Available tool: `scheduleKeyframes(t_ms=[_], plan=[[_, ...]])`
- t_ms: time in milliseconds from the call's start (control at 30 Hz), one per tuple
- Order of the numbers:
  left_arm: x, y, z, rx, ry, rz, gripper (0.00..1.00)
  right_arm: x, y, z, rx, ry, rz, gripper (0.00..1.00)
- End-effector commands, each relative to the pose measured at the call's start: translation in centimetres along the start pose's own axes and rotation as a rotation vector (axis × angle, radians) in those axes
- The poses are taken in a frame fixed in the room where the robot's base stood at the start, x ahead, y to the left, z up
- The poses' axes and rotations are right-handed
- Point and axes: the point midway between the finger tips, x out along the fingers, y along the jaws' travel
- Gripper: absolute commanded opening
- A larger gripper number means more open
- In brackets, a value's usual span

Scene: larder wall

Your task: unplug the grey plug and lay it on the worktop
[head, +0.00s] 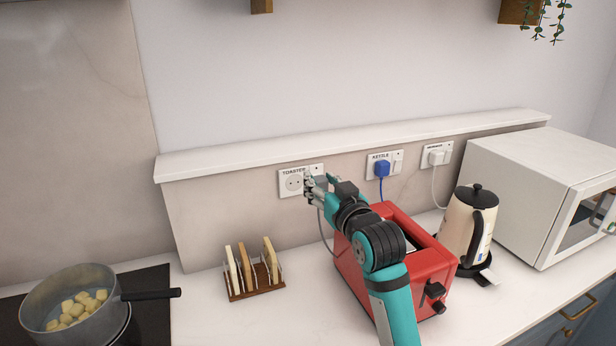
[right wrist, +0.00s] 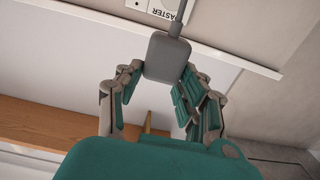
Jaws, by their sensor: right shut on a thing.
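The grey plug (right wrist: 168,57) is between the fingers of my right gripper (right wrist: 157,80), which is shut on it. In the head view my right gripper (head: 322,188) is in front of the wall by the TOASTER socket plate (head: 288,191). The plate's round socket face shows uncovered to the left of the fingers, so the plug looks out of it. The plug is mostly hidden by the fingers there. Its grey cord (head: 323,232) hangs down behind the red toaster (head: 437,266). The pale worktop (head: 200,312) runs below. My left gripper is not in view.
A toast rack (head: 257,292) with bread stands left of the toaster. A pot (head: 62,297) of yellow pieces is on the dark hob. The blue kettle plug (head: 382,169) and a white plug (head: 437,158) are in sockets to the right. A kettle (head: 463,228) and microwave (head: 520,190) stand right.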

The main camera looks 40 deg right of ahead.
Motion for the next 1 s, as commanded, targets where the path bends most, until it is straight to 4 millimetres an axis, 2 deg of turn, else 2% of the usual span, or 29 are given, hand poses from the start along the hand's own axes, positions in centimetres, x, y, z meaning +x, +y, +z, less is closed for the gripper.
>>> scheduleKeyframes(t_ms=[33,100,300,500,1000], plan=[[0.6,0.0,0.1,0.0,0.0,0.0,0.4,-1.3,0.0,0.2,-0.002,0.002,0.0,0.0],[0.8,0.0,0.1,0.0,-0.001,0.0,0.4,-2.8,0.0,0.2,-0.003,0.002,0.0,0.0],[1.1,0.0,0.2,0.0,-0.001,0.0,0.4,-5.2,0.0,0.0,-0.001,0.002,0.0,0.0],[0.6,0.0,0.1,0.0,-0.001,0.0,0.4,-6.2,-0.1,-0.1,0.0,0.0,-0.002,0.0],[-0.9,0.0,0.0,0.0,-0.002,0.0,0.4,-7.0,-0.1,-0.1,0.0,0.001,-0.003,0.0]])
